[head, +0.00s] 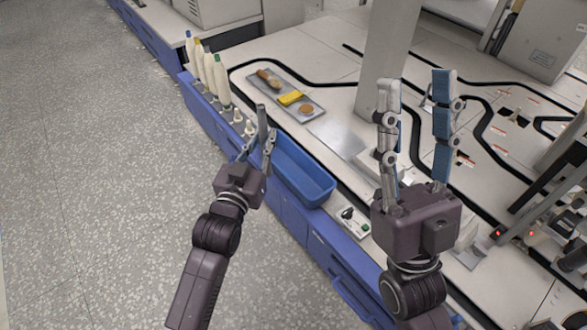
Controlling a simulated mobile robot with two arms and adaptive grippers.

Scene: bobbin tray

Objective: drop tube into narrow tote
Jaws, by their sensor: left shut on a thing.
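The narrow tote (318,194) is a long blue open bin set along the table's left edge, and its visible inside looks empty. My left gripper (261,139) is just left of the tote's far end. It is shut on a slim grey tube (262,117), which stands roughly upright between the fingers. The fingers hide its lower part. My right gripper (415,90) is open and empty, its fingers pointing up the picture, over the table to the right of the tote.
A grey tray (311,112) with a brown piece, a yellow block and a round tan piece lies beyond the tote. Several tall cones (208,70) and small white bobbins stand along the left edge. A white pillar (381,60) rises mid-table. A small switch box (349,221) sits nearer me.

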